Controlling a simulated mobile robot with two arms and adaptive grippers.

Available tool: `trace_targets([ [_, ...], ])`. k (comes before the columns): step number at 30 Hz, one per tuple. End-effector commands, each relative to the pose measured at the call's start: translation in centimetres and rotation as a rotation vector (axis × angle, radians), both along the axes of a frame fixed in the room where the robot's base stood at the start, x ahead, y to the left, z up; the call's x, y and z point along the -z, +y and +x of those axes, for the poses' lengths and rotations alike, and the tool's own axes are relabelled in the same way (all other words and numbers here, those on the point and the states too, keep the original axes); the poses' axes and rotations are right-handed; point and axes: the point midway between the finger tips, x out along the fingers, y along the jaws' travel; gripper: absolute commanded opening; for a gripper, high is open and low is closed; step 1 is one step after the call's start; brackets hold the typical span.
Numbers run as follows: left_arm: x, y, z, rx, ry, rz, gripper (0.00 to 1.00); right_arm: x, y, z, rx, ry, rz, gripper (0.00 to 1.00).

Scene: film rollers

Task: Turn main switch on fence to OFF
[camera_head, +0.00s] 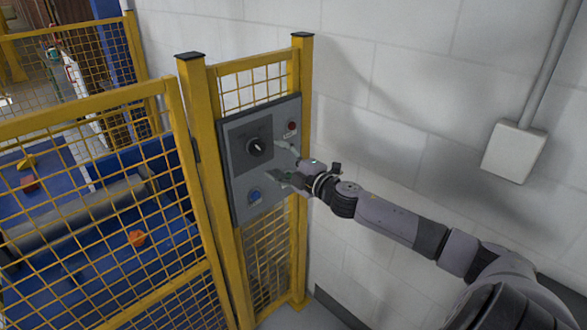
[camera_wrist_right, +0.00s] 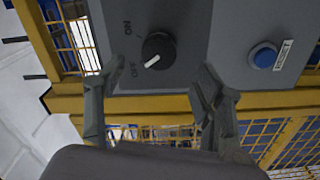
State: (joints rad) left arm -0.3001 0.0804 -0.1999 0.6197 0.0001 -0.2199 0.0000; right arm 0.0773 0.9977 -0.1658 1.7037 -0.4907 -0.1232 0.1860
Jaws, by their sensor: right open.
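The main switch is a black round knob (camera_head: 257,147) on a grey control panel (camera_head: 237,128) mounted on the yellow fence. In the right wrist view the knob (camera_wrist_right: 158,50) has a white pointer mark aimed toward the OFF label (camera_wrist_right: 137,68). The ON label (camera_wrist_right: 128,28) is above that. My right gripper (camera_head: 284,163) is open and empty, just right of the knob in the head view. In the right wrist view its two fingers (camera_wrist_right: 150,82) are spread apart below the knob, with no visible contact. My left gripper is not in view.
A blue button (camera_head: 254,195) sits low on the panel, with a RESET label beside it in the wrist view. A red button (camera_head: 292,127) is near the panel's upper right. A yellow mesh fence (camera_head: 185,140) is left; a white wall (camera_head: 400,110) is behind my arm.

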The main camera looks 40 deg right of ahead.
Motion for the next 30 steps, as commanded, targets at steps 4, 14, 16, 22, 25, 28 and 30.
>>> trace_targets([
  [4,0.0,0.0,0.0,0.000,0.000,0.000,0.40,0.2,-0.2,-2.3,0.000,0.004,0.000,0.62],
  [14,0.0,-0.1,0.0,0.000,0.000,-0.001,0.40,0.1,-0.4,-5.3,0.000,0.001,0.001,0.62],
  [16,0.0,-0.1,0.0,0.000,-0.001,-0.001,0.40,0.1,-0.5,-5.5,0.000,0.001,0.000,0.62],
  [22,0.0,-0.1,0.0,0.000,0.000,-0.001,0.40,0.0,-0.5,-5.7,0.000,0.000,0.000,0.62],
  [25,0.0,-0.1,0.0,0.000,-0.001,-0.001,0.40,0.0,-0.5,-5.7,0.000,0.000,0.000,0.62],
  [28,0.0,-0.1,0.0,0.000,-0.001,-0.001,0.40,0.0,-0.5,-5.7,0.000,0.000,0.000,0.62],
  [30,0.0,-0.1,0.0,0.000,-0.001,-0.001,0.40,0.0,-0.5,-5.7,0.000,0.000,0.000,0.62],
])
